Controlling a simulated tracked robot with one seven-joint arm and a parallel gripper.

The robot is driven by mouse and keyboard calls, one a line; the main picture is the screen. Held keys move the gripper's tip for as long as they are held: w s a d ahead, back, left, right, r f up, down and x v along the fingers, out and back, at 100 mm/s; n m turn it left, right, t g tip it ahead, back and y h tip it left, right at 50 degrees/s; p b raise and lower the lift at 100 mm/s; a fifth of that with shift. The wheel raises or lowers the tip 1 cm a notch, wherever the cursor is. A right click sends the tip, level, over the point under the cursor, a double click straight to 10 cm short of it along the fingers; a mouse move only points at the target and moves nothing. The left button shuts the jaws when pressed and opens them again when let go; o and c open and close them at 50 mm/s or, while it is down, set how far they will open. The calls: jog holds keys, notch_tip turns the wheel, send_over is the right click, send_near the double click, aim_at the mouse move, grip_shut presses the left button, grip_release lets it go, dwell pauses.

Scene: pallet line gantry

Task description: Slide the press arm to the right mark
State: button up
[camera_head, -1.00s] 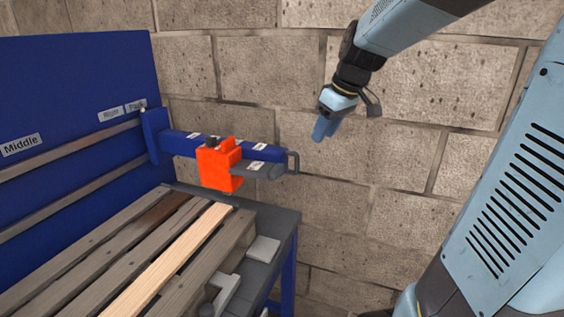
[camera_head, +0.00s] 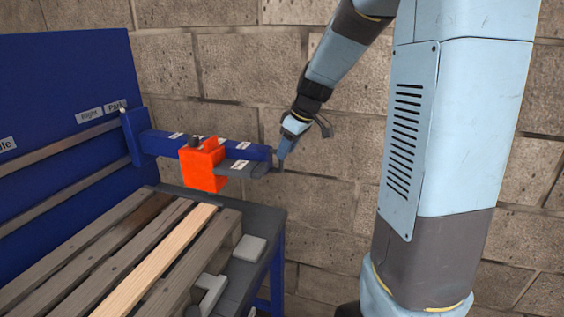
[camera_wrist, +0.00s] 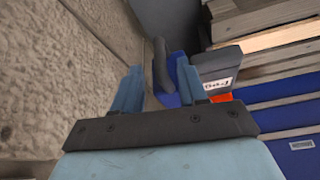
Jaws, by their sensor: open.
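The press arm is a blue horizontal beam (camera_head: 165,144) reaching right from the blue back frame, with an orange block (camera_head: 203,168) around its middle and small labels along it. A dark grey handle (camera_head: 257,170) sticks out at its right end. My gripper (camera_head: 281,155) is at that end, close to the handle; the head view does not show whether they touch. In the wrist view my gripper (camera_wrist: 160,85) is open, with its two light-blue fingers apart. The dark handle (camera_wrist: 160,68) and blue beam end (camera_wrist: 180,85) show between the fingers, towards the right one.
A blue backboard (camera_head: 60,90) carries "Right" and "Park" labels (camera_head: 100,110). Wooden pallet slats (camera_head: 150,262) lie below the beam. A grey table edge (camera_head: 265,225) with clamps (camera_head: 210,290) is at the right. A stone wall (camera_head: 220,65) stands behind.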

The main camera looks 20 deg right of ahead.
aim_at(281, 167)
jog(key=shift+x, duration=2.75)
grip_shut()
